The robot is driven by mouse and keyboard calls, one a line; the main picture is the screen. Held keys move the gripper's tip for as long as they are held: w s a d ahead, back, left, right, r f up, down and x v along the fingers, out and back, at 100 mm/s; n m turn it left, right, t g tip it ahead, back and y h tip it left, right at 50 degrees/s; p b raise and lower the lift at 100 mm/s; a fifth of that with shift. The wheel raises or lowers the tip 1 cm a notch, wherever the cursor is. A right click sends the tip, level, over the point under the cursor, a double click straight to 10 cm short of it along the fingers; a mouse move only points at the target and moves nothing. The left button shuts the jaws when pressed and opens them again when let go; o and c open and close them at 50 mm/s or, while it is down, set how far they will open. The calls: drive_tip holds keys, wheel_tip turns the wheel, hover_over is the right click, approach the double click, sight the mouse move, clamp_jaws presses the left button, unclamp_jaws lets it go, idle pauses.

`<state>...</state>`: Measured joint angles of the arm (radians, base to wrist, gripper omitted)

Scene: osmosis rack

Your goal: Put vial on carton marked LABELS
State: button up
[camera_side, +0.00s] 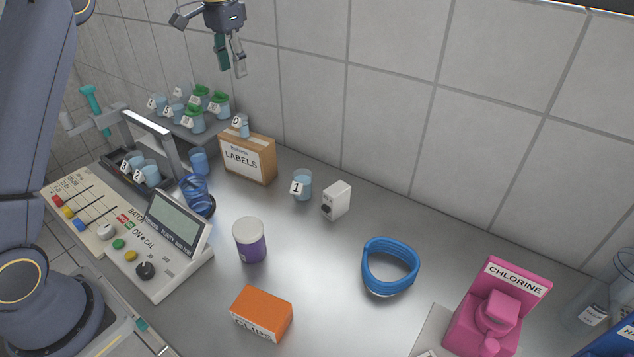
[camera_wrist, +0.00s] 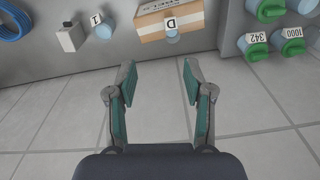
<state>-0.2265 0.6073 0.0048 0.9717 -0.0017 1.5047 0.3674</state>
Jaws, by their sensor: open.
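The brown carton marked LABELS (camera_side: 247,162) stands on the bench against the tiled wall; it also shows at the top of the wrist view (camera_wrist: 150,27). A small blue vial (camera_side: 243,130) with a white tag, reading like D or 0, stands upright on the carton's top; the wrist view shows it from above (camera_wrist: 173,38). Another blue vial, tagged 1 (camera_side: 304,180), stands on the bench right of the carton. My gripper (camera_side: 232,72) is open and empty, high above the carton and apart from both vials; its two fingers (camera_wrist: 158,78) are spread in the wrist view.
Green-capped vials (camera_side: 194,121) stand on a raised shelf left of the carton. A rack with vials tagged 3 and 2 (camera_side: 150,172), a meter (camera_side: 175,226), a white box (camera_side: 337,200) and a purple jar (camera_side: 250,243) stand nearby.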

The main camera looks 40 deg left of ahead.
drive_tip(key=s+d+r+t, duration=0.1)
drive_tip(key=s+d+r, duration=0.25)
drive_tip(key=s, duration=0.45)
drive_tip(key=s+d+r+t, duration=0.2)
drive_tip(key=s+d, duration=0.3)
drive_tip(key=s, duration=0.3)
drive_tip(key=s+d+f+t, duration=0.1)
drive_tip(key=s+f, duration=0.2)
drive_tip(key=s, duration=0.4)
drive_tip(key=s+d+f+n+t, duration=0.1)
drive_tip(key=s+d+f, duration=0.1)
drive_tip(key=s+f, duration=0.2)
drive_tip(key=s, duration=0.3)
drive_tip(key=shift+s+d+f+n, duration=0.15)
drive_tip(key=shift+s+f+n, duration=0.05)
drive_tip(key=shift+f+n, duration=0.1)
